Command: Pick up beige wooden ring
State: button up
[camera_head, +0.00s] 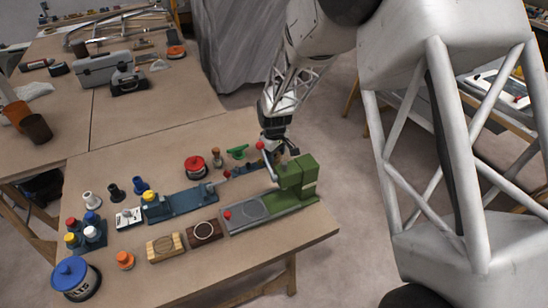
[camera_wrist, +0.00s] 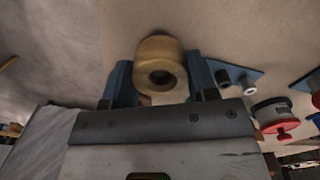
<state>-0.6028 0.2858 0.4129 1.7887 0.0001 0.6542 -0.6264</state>
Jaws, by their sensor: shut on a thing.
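The beige wooden ring (camera_wrist: 158,50) is a thick, golden-brown ring with a dark hole facing the wrist camera. It sits between the two blue fingers of my gripper (camera_wrist: 160,68), which are shut on it from both sides. In the head view my gripper (camera_head: 276,146) is over the right part of the near table, just behind the green press. The press and wrist hide most of the fingers there, and I cannot make out the ring clearly in that view. Whether the ring touches the table is hard to tell.
The green press (camera_head: 296,176) with its red-knobbed lever stands very close to my gripper. A blue vise-like tool (camera_head: 178,204), a red-lidded tin (camera_head: 195,167) and a green part (camera_head: 237,151) lie to the left. Blocks with ring outlines (camera_head: 165,247) line the front edge.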

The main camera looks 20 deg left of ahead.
notch_tip(320, 180, up, 8)
jog(key=shift+r, duration=0.2)
jog(key=shift+a, duration=0.1)
dwell(0.7)
